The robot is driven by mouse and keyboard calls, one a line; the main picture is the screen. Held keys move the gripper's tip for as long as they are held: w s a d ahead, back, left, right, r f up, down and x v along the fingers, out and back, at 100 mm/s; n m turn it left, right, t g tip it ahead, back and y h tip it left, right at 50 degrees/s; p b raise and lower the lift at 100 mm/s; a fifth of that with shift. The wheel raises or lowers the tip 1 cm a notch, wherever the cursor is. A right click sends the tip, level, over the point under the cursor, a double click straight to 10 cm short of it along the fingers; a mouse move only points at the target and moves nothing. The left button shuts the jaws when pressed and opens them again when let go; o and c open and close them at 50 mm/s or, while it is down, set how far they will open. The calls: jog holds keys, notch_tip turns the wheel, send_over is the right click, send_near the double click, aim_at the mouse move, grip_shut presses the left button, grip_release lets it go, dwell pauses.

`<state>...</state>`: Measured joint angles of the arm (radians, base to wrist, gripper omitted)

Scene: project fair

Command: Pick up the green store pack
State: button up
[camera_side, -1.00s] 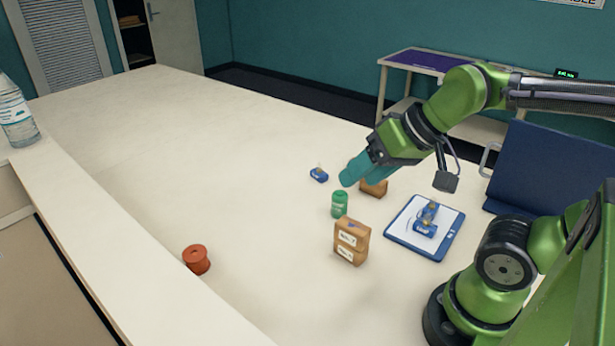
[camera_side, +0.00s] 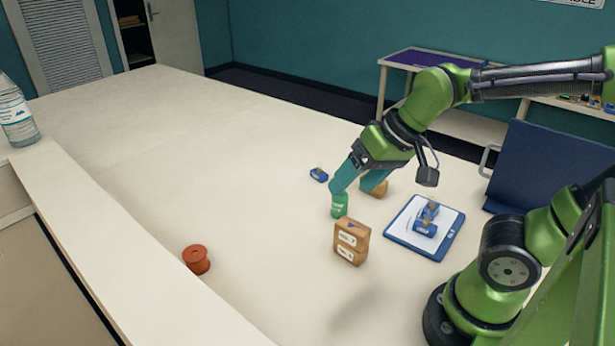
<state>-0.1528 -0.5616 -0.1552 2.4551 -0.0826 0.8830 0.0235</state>
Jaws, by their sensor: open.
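The green store pack (camera_side: 339,208) is a small green cylinder with a pale label, upright on the white table. My gripper (camera_side: 338,190) has teal fingers pointing down and to the left, with the tips at the top of the green pack. The fingers cover the pack's upper part. The jaws are open; I cannot tell whether they touch the pack or straddle it.
A small blue item (camera_side: 319,175) lies behind left. A clipboard (camera_side: 398,233) holds blue items at right.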

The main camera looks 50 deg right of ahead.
jog(key=w+d+f+m+g+h, duration=0.1)
jog(key=w+d+f+g+h, duration=0.15)
jog(key=w+d+f, duration=0.4)
jog(key=h, duration=0.2)
send_near(345, 195)
jog(key=shift+m+t, duration=0.35)
jog(key=shift+m, duration=0.05)
jog(key=x, duration=0.7)
jog(key=shift+s+d+f, duration=0.1)
jog(key=shift+s+f, duration=0.1)
jog(key=shift+f, duration=0.2)
jog(key=shift+w+a+x, duration=0.1)
jog(key=shift+w+x, duration=0.05)
jog(key=shift+x, duration=0.8)
jog(key=shift+w+a+x, duration=0.1)
jog(key=shift+w+x, duration=0.1)
jog(key=shift+x, duration=0.8)
jog(key=shift+w+x, duration=0.15)
jog(key=shift+x, duration=0.8)
jog(key=shift+r, duration=0.15)
jog(key=c, duration=1.1)
